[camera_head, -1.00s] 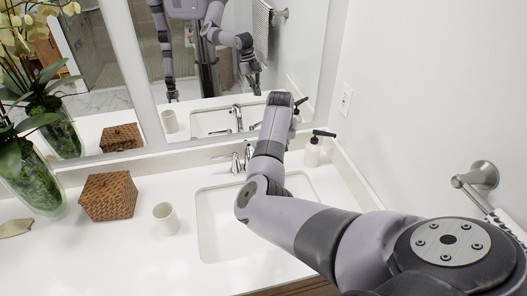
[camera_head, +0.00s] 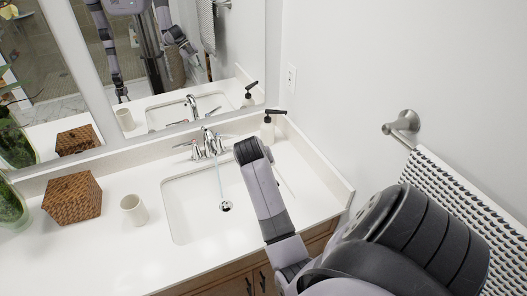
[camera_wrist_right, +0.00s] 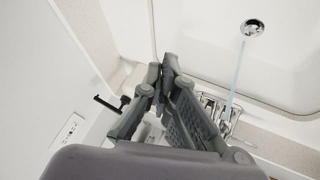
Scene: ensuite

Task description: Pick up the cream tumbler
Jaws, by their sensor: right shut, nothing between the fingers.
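The cream tumbler (camera_head: 134,210) stands upright on the white counter (camera_head: 115,255) in the head view, left of the sink and right of a woven box. Nothing touches it. My right arm reaches in from the lower right over the sink's right side, well right of the tumbler. My right gripper (camera_wrist_right: 162,66) shows in the right wrist view, shut and empty, near the tap. In the head view its fingers are hidden behind the wrist. The tumbler is not in the wrist view. My left gripper is not directly in view; only a small mirror reflection of that arm shows.
A bluish water stream (camera_head: 218,178) runs from the tap (camera_head: 210,143) into the sink (camera_head: 185,215). The woven box (camera_head: 73,198) and a glass vase (camera_head: 12,208) stand left. A soap dispenser (camera_head: 268,130) stands at the back right. Counter in front of the tumbler is clear.

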